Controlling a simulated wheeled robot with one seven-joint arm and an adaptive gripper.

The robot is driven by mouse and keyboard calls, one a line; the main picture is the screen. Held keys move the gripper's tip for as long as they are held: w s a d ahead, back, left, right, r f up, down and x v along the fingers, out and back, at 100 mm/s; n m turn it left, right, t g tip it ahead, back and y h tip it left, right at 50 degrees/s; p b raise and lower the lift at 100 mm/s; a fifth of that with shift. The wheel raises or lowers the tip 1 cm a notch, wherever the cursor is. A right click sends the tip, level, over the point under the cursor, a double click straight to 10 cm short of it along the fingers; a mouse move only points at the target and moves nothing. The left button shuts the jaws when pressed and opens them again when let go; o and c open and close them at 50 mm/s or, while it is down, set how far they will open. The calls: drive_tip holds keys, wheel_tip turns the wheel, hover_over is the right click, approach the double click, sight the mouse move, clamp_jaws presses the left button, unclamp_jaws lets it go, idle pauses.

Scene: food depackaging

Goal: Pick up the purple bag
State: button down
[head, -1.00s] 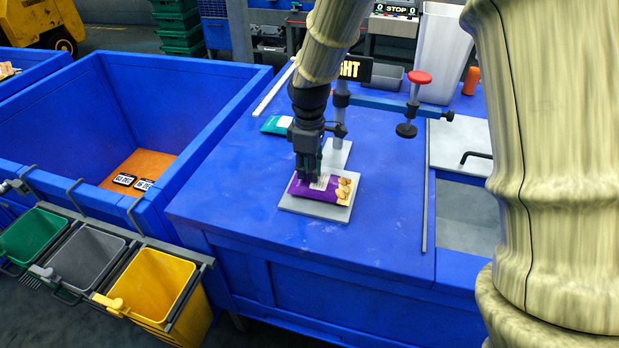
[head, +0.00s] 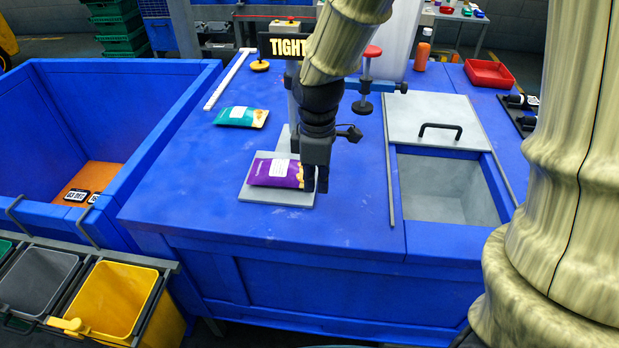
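The purple bag (head: 272,172) lies flat on a pale grey plate (head: 262,197) on the blue table. It has a white label, and its right end is partly hidden by my gripper. My gripper (head: 316,186) points down at the bag's right end. Its dark fingers overlap that end in the picture; I cannot tell whether they touch the bag or how far apart they are.
A teal bag (head: 241,117) lies behind on the table (head: 200,181). A post with a TIGHT sign (head: 284,46) and a red-knobbed clamp (head: 372,52) stand behind my gripper. An open grey basin (head: 447,190) is at right, a blue bin (head: 115,85) at left.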

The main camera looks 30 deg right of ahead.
drive_tip(key=c, duration=2.2)
unclamp_jaws()
drive_tip(key=shift+s, duration=0.1)
drive_tip(key=o, duration=1.8)
drive_tip(key=shift+c, duration=0.2)
drive_tip(key=shift+r, duration=0.15)
